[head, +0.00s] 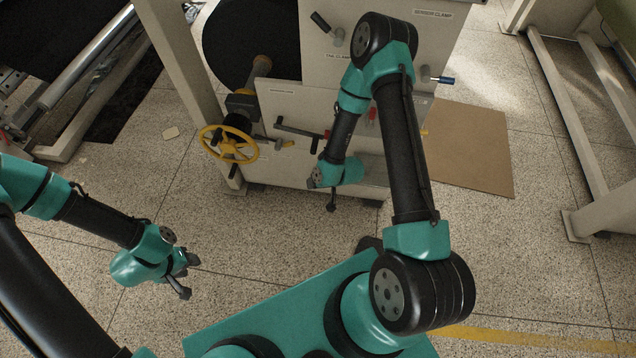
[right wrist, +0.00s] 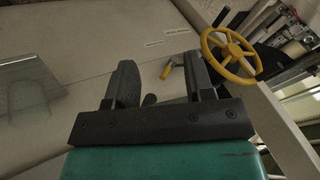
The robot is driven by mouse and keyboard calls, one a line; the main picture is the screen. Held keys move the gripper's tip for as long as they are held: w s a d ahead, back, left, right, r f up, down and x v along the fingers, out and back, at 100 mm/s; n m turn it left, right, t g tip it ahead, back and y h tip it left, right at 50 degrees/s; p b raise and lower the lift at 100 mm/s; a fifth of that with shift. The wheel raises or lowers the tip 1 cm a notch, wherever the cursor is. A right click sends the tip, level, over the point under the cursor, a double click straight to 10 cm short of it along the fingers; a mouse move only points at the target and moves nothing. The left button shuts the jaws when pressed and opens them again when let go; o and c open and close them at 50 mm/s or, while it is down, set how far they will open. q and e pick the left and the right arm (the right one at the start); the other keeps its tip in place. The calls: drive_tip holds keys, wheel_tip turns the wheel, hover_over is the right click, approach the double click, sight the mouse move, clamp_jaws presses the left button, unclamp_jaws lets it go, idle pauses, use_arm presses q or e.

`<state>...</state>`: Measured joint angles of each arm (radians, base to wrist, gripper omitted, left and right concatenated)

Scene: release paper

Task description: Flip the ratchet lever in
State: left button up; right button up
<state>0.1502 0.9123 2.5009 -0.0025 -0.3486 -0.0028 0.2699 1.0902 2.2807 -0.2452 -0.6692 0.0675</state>
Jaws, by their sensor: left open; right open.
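A short lever with a yellow grip (head: 286,144) sticks out by the hub of the yellow handwheel (head: 229,143) on the machine's front; I cannot tell for sure that it is the ratchet lever. In the right wrist view the yellow grip (right wrist: 167,70) shows beyond and between my open right fingers (right wrist: 160,84), apart from them. A small dark stub (right wrist: 150,100) also shows between the fingers. My left gripper (head: 186,275) is open and empty over the floor at left.
A black crank handle (head: 300,131) with a red part at its end lies right of the handwheel. Other clamp levers (head: 320,21) and a blue-tipped lever (head: 443,80) sit higher. A brown board (head: 468,150) lies on the floor at right. The floor before the machine is clear.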

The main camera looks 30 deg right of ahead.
sight(290, 144)
drive_tip(key=shift+s+r, duration=0.1)
drive_tip(key=shift+s, duration=0.05)
drive_tip(key=w+d+f+m+t, duration=0.3)
drive_tip(key=w+d+f+t, duration=0.2)
drive_tip(key=w+f+t, duration=0.6)
drive_tip(key=shift+w+f+m+t, duration=0.15)
drive_tip(key=shift+w+m+t, duration=0.15)
drive_tip(key=shift+w+t, duration=0.2)
drive_tip(key=x, duration=1.7)
drive_tip(key=shift+w+a, duration=0.15)
drive_tip(key=shift+a, duration=0.2)
drive_tip(key=shift+c, duration=0.5)
clamp_jaws()
